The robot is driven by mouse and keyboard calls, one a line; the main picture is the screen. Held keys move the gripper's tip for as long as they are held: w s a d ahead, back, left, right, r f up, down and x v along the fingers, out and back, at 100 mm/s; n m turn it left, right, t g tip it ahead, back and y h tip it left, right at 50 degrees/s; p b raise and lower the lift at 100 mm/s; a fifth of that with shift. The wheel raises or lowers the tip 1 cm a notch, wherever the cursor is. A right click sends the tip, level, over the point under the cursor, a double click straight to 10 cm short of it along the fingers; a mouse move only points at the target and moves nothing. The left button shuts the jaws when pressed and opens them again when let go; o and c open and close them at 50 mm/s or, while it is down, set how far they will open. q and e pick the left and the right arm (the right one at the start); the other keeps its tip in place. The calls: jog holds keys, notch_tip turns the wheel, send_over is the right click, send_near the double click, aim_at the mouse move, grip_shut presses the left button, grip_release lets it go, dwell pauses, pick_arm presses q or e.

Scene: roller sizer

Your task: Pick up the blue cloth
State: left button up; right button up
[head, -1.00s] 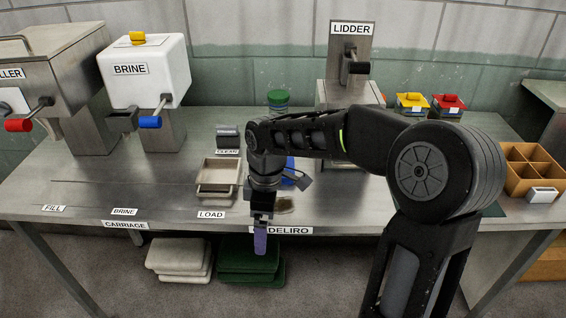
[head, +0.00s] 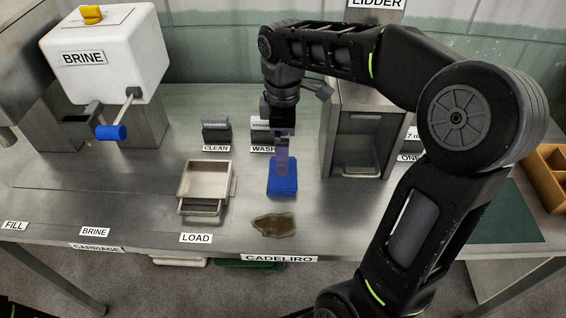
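The blue cloth (head: 283,187) is a small folded blue block lying on the steel bench, in the middle of the head view. My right gripper (head: 282,172) points straight down at the cloth's far part, its purple fingers overlapping the cloth in the picture. I cannot tell whether the fingers touch it or stand just above it. The fingers are seen as one narrow strip, so their opening does not show. My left gripper is not in view.
A brown puddle (head: 274,225) lies in front of the cloth. A metal tray (head: 205,181) stands to its left, and the lidder (head: 359,140) to its right. Sponge blocks by the CLEAN (head: 216,131) and WASH labels are behind. The front left bench is clear.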

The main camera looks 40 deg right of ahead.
aim_at(287, 186)
jog(key=shift+s+a, duration=0.1)
jog(key=shift+f, duration=1.35)
notch_tip(287, 186, down, 5)
jog(key=shift+f+p, duration=0.1)
jog(key=shift+p, duration=0.5)
jog(key=shift+c, duration=0.4)
jog(key=c, duration=0.9)
